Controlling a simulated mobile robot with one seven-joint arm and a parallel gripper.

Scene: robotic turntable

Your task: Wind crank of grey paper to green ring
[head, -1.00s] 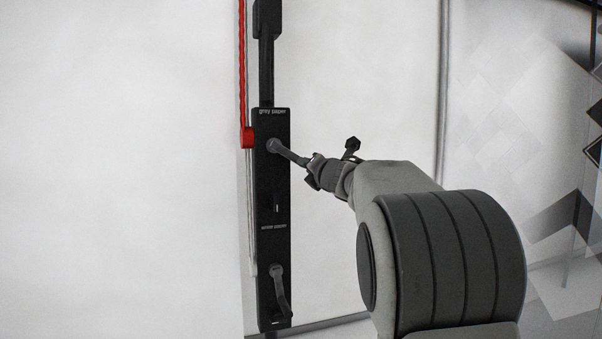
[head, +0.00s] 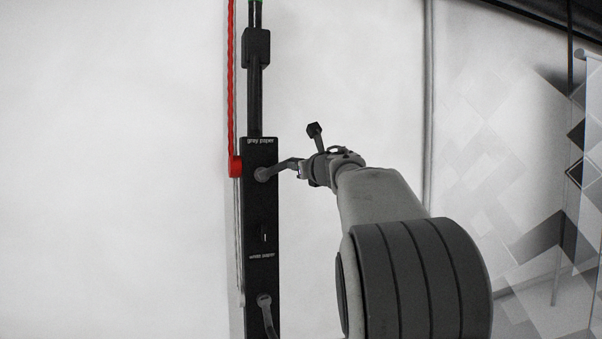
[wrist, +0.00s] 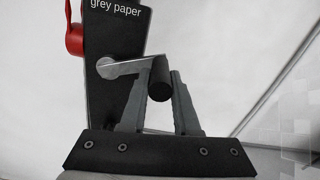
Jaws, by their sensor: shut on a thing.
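The grey paper crank (head: 282,165) sticks out to the right, tilted slightly up, from its hub on a tall black panel (head: 261,210) under the "grey paper" label. My gripper (head: 303,169) is shut on the crank's black handle. In the wrist view the crank arm (wrist: 135,66) runs from the hub to the dark handle (wrist: 160,86), which sits between my two fingers (wrist: 161,80).
A second crank (head: 266,313) sits lower on the panel, under the "white paper" label. A red cord with a red knob (head: 235,166) hangs along the panel's left side. A black block (head: 256,48) sits on the post above. Pale paper backdrops lie behind.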

